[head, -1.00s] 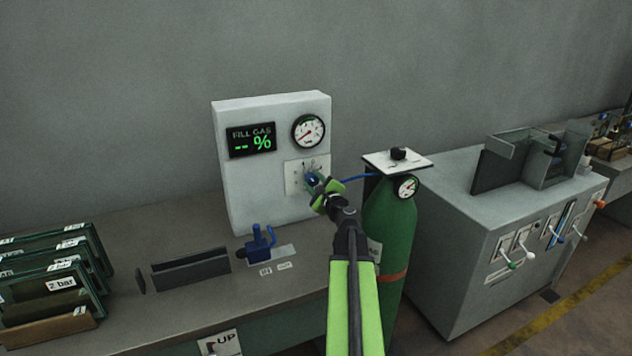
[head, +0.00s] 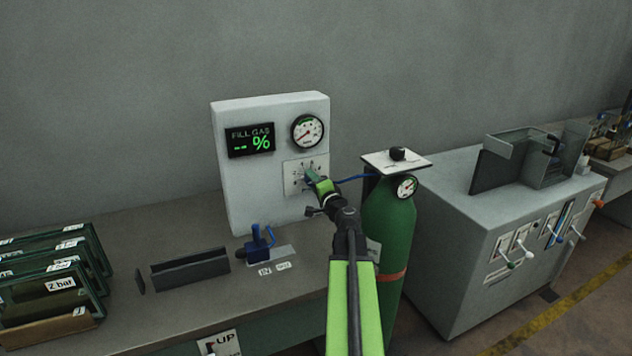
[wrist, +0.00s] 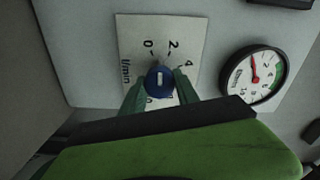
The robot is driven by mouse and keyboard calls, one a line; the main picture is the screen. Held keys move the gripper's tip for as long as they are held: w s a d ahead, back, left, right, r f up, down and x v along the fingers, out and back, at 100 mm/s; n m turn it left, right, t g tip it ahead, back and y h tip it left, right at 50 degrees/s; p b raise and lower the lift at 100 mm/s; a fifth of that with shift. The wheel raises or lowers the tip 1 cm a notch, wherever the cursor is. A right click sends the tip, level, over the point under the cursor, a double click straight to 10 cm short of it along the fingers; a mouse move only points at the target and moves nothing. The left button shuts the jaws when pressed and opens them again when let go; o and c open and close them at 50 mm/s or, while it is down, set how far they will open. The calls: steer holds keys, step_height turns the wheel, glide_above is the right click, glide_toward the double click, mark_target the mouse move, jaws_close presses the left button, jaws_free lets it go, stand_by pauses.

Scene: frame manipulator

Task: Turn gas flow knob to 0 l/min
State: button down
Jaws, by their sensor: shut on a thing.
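The gas flow knob (wrist: 160,82) is blue with a white mark, on a white dial plate (wrist: 137,36) with numbers such as 0, 2 and 4 and the label l/min. My gripper (wrist: 158,92) is shut on the knob, one finger on each side. In the head view my gripper (head: 312,180) reaches the dial plate (head: 293,178) on the white panel (head: 250,185) and mostly hides the knob. The round gauge (head: 307,132) has a red needle; it also shows in the wrist view (wrist: 253,75). The lower part of the dial is hidden by my gripper.
A green gas cylinder (head: 388,235) stands right of my arm, with a blue hose to the panel. A blue clamp-like device (head: 259,243) and framed panels (head: 60,285) are on the bench.

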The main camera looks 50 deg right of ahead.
steer(key=shift+n, duration=2.2)
steer(key=c, duration=0.9)
jaws_free()
